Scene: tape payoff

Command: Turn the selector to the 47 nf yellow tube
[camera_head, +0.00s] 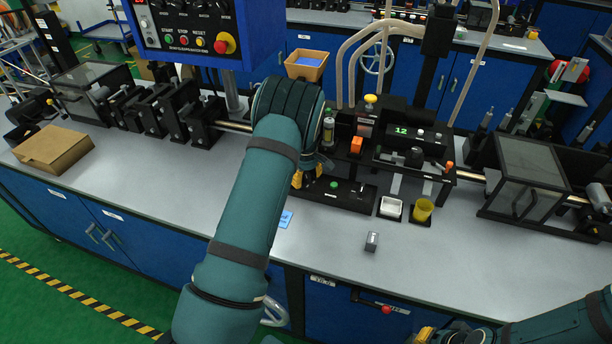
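My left arm reaches over the bench from the front, and its dark wrist covers part of the machine. My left gripper (309,180) shows only as yellow and black parts below the wrist, at the left end of a low black box (345,191) with a green button. Its fingertips are mostly hidden, so I cannot tell whether it is open or holds anything. I cannot make out the selector for certain; it may be behind the wrist. A yellow cup (423,209) stands right of the box. My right gripper (427,335) is partly visible at the bottom edge, low in front of the bench.
The machine behind has a green display reading 12 (401,131), an orange block (356,145) and a yellow knob (370,98). A white tray (390,208), small grey block (372,241) and blue note (285,219) lie on the bench. A control panel (190,30) hangs upper left. The front right benchtop is clear.

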